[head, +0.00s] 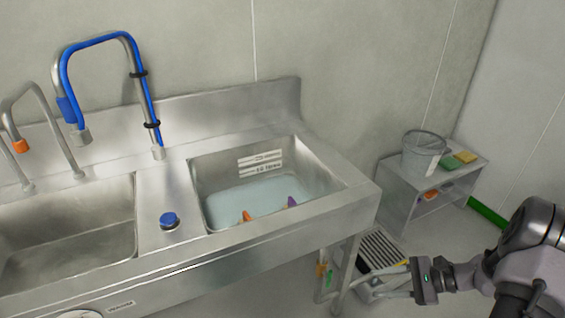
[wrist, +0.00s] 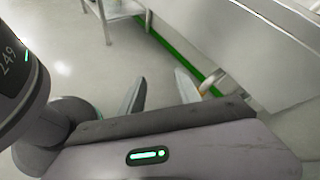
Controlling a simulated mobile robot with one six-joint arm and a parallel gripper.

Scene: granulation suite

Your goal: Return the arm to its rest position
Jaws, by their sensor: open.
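My arm reaches in from the lower right of the head view. My gripper (head: 372,284) points left, low beside the right end of the steel sink, apart from it. In the wrist view my gripper (wrist: 160,88) has its two fingers spread, with only floor showing between them. Nothing is held.
The sink's right basin (head: 262,190) holds water with orange and purple items partly showing. A blue-hosed tap (head: 100,38) rises behind. A grated floor unit (head: 382,248) lies behind my gripper. A low steel shelf (head: 398,190) at the right carries a bucket (head: 424,155).

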